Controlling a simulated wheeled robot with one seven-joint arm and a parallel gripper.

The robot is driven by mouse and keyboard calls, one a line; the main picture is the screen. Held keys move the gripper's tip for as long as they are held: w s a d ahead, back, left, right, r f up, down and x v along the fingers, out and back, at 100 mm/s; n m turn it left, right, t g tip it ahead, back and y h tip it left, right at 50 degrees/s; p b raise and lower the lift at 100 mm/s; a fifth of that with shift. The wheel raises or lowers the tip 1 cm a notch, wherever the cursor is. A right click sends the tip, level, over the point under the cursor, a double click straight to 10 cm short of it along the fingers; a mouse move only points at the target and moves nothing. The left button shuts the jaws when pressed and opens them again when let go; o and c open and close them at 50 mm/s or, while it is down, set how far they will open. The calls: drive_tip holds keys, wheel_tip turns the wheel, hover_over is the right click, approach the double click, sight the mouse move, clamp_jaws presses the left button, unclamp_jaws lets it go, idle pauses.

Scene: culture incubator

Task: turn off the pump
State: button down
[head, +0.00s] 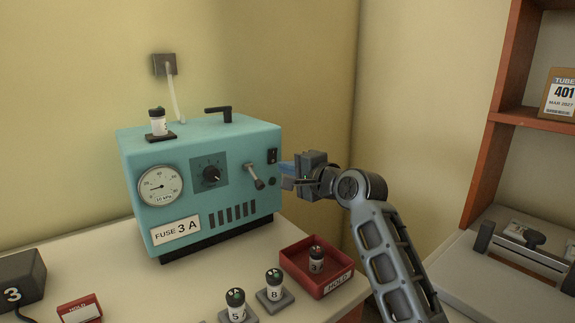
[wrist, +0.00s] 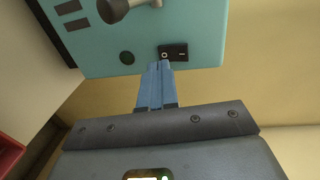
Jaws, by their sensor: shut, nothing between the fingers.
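The pump is a teal box (head: 205,178) on the bench, with a round gauge (head: 160,186), a dial (head: 211,173) and a lever (head: 254,176) on its front. A black rocker switch (head: 272,156) sits at the front's upper right. In the wrist view the switch (wrist: 174,52) shows an O mark and a line mark. My gripper (head: 284,168) is shut and empty, with blue fingertips close to the pump's right front edge. In the wrist view the fingertips (wrist: 160,66) are right beside the O end of the switch. I cannot tell whether they touch it.
A small vial (head: 157,122) stands on the pump's top, near a black handle (head: 218,111). A red HOLD tray (head: 316,270) with a vial and two capped vials on stands (head: 236,306) are in front. Shelves (head: 500,120) stand at right. A round black knob (wrist: 127,58) is near the fingertips.

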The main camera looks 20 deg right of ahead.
drive_tip(key=s+d+f, duration=0.1)
drive_tip(key=s+d, duration=0.2)
drive_tip(key=s, duration=0.7)
drive_tip(key=shift+s+d+f+b, duration=0.15)
drive_tip(key=shift+s+f+b, duration=0.05)
drive_tip(key=shift+b, duration=0.2)
